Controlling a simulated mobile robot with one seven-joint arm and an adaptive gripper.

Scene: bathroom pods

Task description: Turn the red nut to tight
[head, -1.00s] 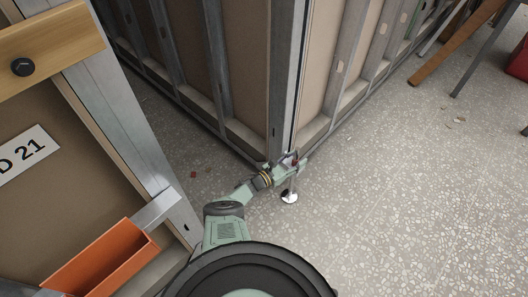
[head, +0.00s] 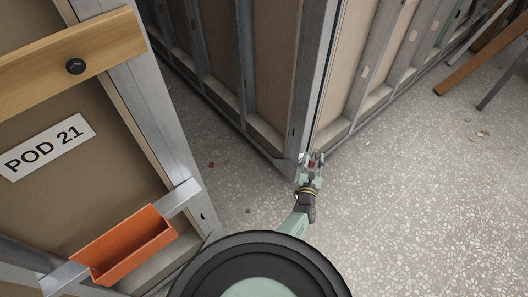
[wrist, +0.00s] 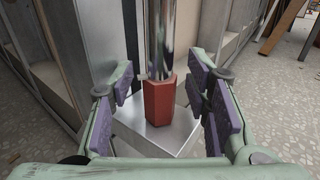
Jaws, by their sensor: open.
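The red nut (wrist: 158,100) is a hexagonal piece around a shiny vertical rod (wrist: 160,40), above a flat metal plate (wrist: 185,135), in the wrist view. In the head view the red nut (head: 312,163) is a small red spot at the foot of the pod's corner. My gripper (wrist: 166,90) is open, with its purple-padded fingers on the left and right of the nut. Gaps show between both pads and the nut, so I see no contact. In the head view my gripper (head: 313,161) is small at the corner, and its fingers are hard to make out.
The framed pod corner (head: 300,100) stands right behind the nut. A second pod with a "POD 21" sign (head: 47,147) and an orange tray (head: 125,245) is close on the left. Open speckled floor (head: 420,200) lies to the right; wooden boards (head: 470,70) lie farther back.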

